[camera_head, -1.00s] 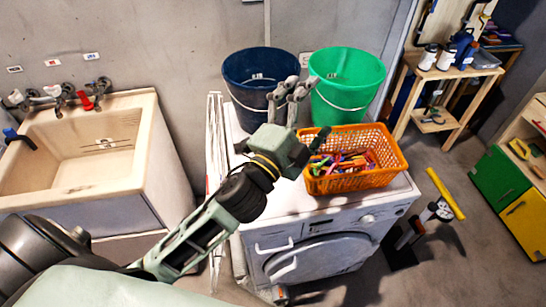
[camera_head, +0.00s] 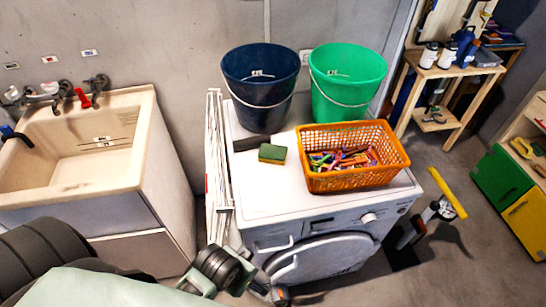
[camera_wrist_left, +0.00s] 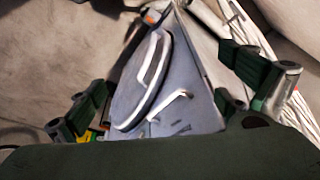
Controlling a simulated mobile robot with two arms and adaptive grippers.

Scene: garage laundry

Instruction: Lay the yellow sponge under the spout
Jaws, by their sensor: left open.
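A sponge (camera_head: 272,153) with a dark green top and a yellow side lies flat on the washing machine (camera_head: 275,203), left of the orange basket. The sink (camera_head: 100,180) stands at the left, with a tap and spout (camera_head: 58,95) on the wall above its back edge; red and blue parts show on the taps. My left gripper (camera_wrist_left: 170,108) is open and empty, its fingers far apart in the left wrist view, facing the washing machine's front. In the head view my left arm is low in front of the machine, away from the sponge. My right gripper is out of view.
An orange basket (camera_head: 350,181) of coloured pegs stands right of the sponge. A dark blue bucket (camera_head: 260,85) and a green bucket (camera_head: 346,80) stand behind. A folded white rack (camera_head: 217,170) stands between sink and machine. The sink basin looks empty.

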